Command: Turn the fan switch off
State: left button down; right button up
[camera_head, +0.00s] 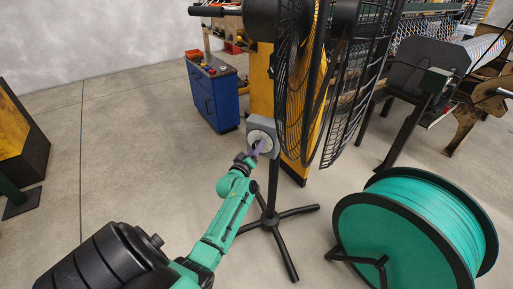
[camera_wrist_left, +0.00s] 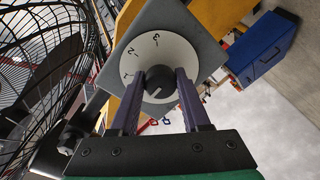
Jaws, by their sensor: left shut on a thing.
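The fan switch is a grey box (camera_head: 254,122) with a round white dial, fixed to the black fan stand (camera_head: 273,185). In the left wrist view its white dial (camera_wrist_left: 170,48) shows the numbers 1, 2 and 3 around a dark round knob (camera_wrist_left: 160,82). My left gripper (camera_head: 261,146) reaches the dial from the front. Its two purple fingers (camera_wrist_left: 167,78) are on either side of the knob and shut on it. A pale mark on the knob points toward the lower left of that view. My right gripper is not in view.
The large black fan cage (camera_head: 300,80) rises just right of the switch. A teal cable reel (camera_head: 395,235) stands at the right front. A blue cabinet (camera_head: 214,98) and a yellow post (camera_head: 262,80) are behind.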

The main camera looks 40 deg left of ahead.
pick_arm(q)
jog(key=shift+c, duration=1.8)
grip_release()
jog(key=p+v, duration=0.1)
jog(key=v, duration=1.3)
jog(key=shift+s, duration=0.3)
jog(key=shift+d+f, duration=0.1)
